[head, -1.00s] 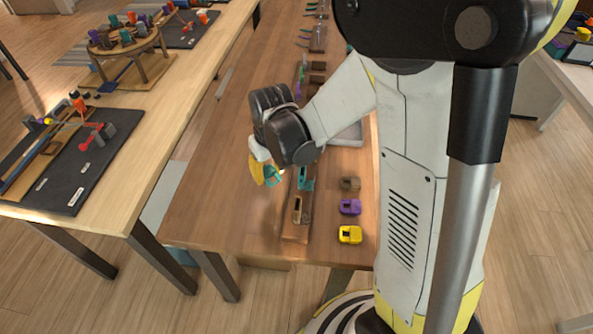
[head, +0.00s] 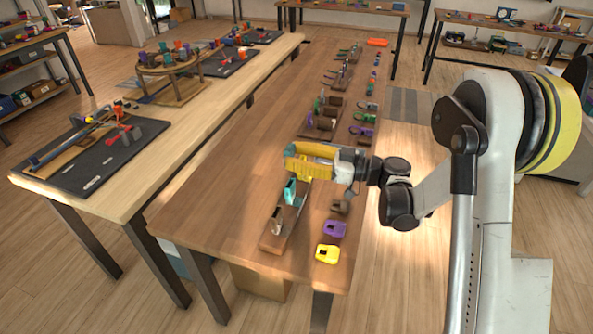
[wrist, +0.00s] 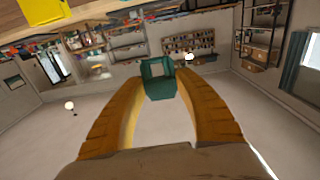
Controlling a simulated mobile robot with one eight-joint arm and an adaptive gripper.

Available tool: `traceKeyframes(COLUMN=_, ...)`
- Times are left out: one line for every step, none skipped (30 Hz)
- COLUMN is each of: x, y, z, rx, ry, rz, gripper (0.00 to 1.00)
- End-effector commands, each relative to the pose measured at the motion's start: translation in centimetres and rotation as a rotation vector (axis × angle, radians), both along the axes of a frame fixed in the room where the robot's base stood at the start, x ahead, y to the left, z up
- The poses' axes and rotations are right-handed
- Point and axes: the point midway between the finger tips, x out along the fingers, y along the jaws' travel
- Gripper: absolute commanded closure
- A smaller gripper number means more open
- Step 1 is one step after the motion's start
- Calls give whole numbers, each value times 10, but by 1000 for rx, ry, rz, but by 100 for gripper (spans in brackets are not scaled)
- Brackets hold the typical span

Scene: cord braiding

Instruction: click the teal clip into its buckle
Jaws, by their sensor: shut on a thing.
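In the wrist view, my gripper (wrist: 161,77) is shut on the teal clip (wrist: 161,88), a small part with a square opening, held at the tips of its yellow fingers. In the head view, my gripper (head: 290,161) points left, roughly level, above the table. The teal buckle (head: 291,190) stands upright on a wooden rail (head: 293,226), just below my fingers in the picture. The clip and this buckle appear apart.
A grey-brown buckle (head: 277,220) stands at the rail's near end. Loose yellow (head: 327,254), purple (head: 334,229) and brown (head: 341,206) clips lie right of the rail. More racks and clips line the table (head: 215,190) farther back. The table left of the rail is clear.

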Motion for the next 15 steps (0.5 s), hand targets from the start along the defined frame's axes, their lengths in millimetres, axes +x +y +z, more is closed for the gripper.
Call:
traceKeyframes(x=0, y=0, z=-1, rx=2, ry=-1, rz=-1, gripper=75)
traceKeyframes(x=0, y=0, z=-1, rx=3, ry=-1, rz=-1, gripper=75)
traceKeyframes(x=0, y=0, z=-3, rx=2, ry=-1, rz=-1, gripper=75)
traceKeyframes(x=0, y=0, z=-4, rx=2, ry=0, rz=-1, gripper=75)
traceKeyframes(x=0, y=0, z=-6, rx=2, ry=0, rz=-1, gripper=75)
traceKeyframes(x=0, y=0, z=-8, rx=2, ry=0, rz=-1, gripper=75)
traceKeyframes(x=0, y=0, z=-10, rx=1, ry=1, rz=-1, gripper=75)
traceKeyframes(x=0, y=0, z=-12, rx=1, ry=1, rz=-1, gripper=75)
traceKeyframes(x=0, y=0, z=-15, rx=1, ry=1, rz=-1, gripper=75)
traceKeyframes(x=0, y=0, z=-18, rx=1, ry=1, rz=-1, gripper=75)
traceKeyframes(x=0, y=0, z=-20, rx=1, ry=1, rz=-1, gripper=75)
traceKeyframes(x=0, y=0, z=-24, rx=1, ry=1, rz=-1, gripper=75)
traceKeyframes(x=0, y=0, z=-26, rx=1, ry=1, rz=-1, gripper=75)
traceKeyframes(x=0, y=0, z=-29, rx=1, ry=1, rz=-1, gripper=75)
traceKeyframes(x=0, y=0, z=-32, rx=1, ry=1, rz=-1, gripper=75)
